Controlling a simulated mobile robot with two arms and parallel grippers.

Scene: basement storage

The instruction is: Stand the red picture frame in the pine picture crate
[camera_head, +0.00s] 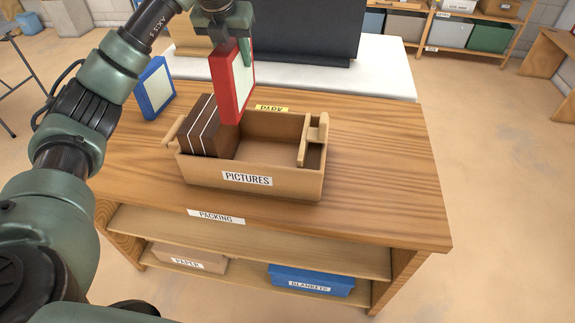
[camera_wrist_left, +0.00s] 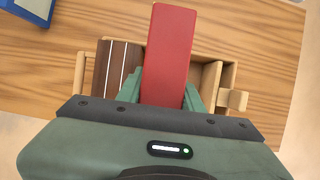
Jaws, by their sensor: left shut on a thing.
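The red picture frame (camera_head: 230,84) is upright in my left gripper (camera_head: 226,22), which is shut on its top edge. The frame is above the pine picture crate (camera_head: 247,180), over its left-middle part beside the dark frames (camera_head: 202,126). Whether its lower edge is inside the crate or just above it, I cannot tell. In the left wrist view the red frame (camera_wrist_left: 171,55) fills the middle, between the green fingers of my left gripper (camera_wrist_left: 163,92). The crate's right wall and handle (camera_wrist_left: 234,98) show beside it. My right gripper is not in view.
A blue picture frame (camera_head: 154,88) stands on the packing bench (camera_head: 390,190), left of and behind the crate. A dark panel (camera_head: 305,30) stands on a white surface (camera_head: 385,75) behind. The bench is clear to the right of the crate.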

